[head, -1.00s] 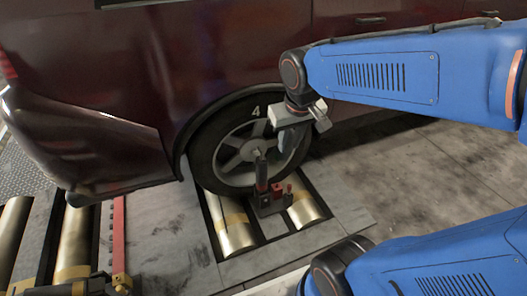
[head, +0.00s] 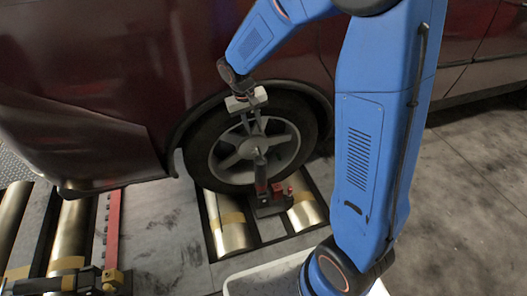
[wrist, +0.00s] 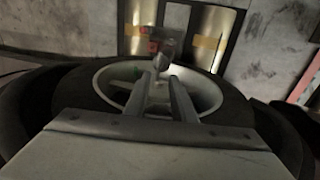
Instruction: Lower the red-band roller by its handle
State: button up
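The handle (head: 261,172) is a dark upright lever with a pale knob and some red near its foot. It stands on a dark base with red parts (head: 276,190), in front of the car wheel and between two gold-banded metal rollers (head: 229,222). My gripper (head: 256,130) is above the handle, in front of the wheel, with its fingers pointing down. In the wrist view the two fingers (wrist: 159,78) are apart with nothing between them, and the handle's knob (wrist: 160,62) shows just beyond the tips. I see no clear red band on either roller.
The dark red car (head: 130,60) stands close behind my gripper, its wheel (head: 285,150) near the fingers. A red bar (head: 112,228) and another roller (head: 70,235) lie at the left. Open concrete floor (head: 465,170) is at the right.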

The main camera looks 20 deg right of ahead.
notch_tip(320, 180, down, 2)
jog(key=w, duration=0.2)
send_near(260, 156)
jog(key=f, duration=0.3)
jog(key=d+f, duration=0.1)
jog(key=f, duration=0.2)
jog(key=d+f, duration=0.1)
jog(key=f, duration=0.3)
jog(key=shift+a, duration=0.1)
grip_shut()
